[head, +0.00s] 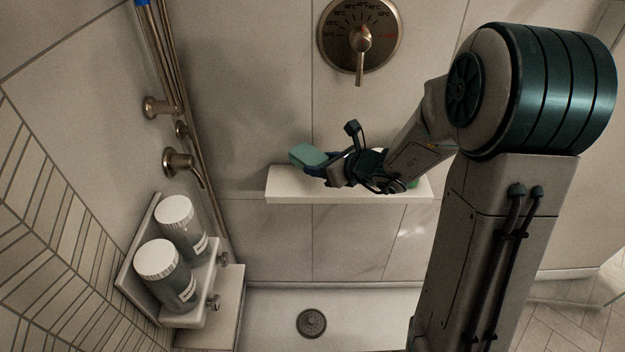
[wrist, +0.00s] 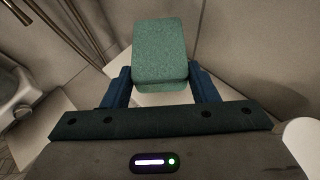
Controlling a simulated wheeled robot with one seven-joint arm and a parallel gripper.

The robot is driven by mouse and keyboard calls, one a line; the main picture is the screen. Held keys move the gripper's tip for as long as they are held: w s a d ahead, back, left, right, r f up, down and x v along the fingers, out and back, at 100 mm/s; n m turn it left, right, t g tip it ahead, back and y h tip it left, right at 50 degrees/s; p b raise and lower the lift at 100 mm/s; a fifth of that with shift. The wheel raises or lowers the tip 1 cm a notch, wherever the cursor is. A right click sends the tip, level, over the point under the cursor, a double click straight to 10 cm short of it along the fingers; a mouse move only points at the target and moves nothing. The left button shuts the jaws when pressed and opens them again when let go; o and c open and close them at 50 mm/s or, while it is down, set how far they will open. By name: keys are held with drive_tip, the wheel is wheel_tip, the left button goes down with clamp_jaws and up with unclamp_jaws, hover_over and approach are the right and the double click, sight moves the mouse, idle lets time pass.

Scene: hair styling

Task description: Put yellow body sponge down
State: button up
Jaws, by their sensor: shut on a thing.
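A green, block-shaped sponge (head: 307,154) is held in my gripper (head: 322,169); no yellow sponge shows. In the wrist view the sponge (wrist: 162,55) sits between the two blue fingers of my gripper (wrist: 160,84), which are shut on its sides. In the head view it is at the left part of a white wall shelf (head: 350,196), seemingly above it. I cannot tell whether it touches the shelf. My gripper and wrist hide much of the shelf's top.
A small green thing (head: 413,183) shows on the shelf's right part, mostly hidden by my wrist. A shower dial (head: 361,35) is above. Two white-capped jars (head: 177,228) (head: 166,274) stand on a caddy at left. Metal pipes (head: 190,120) run near the left corner.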

sight(309, 188)
drive_tip(key=a+f, duration=0.1)
drive_tip(key=w+a+f, duration=0.1)
drive_tip(key=a, duration=0.1)
drive_tip(key=shift+a+f, duration=0.1)
drive_tip(key=shift+a, duration=0.05)
drive_tip(key=shift+f+b, duration=0.55)
drive_tip(key=shift+f, duration=1.4)
drive_tip(key=shift+f, duration=0.1)
drive_tip(key=shift+f+b, duration=0.2)
drive_tip(key=shift+b, duration=0.2)
drive_tip(key=o, duration=0.8)
drive_tip(key=shift+r, duration=0.1)
drive_tip(key=shift+r, duration=0.1)
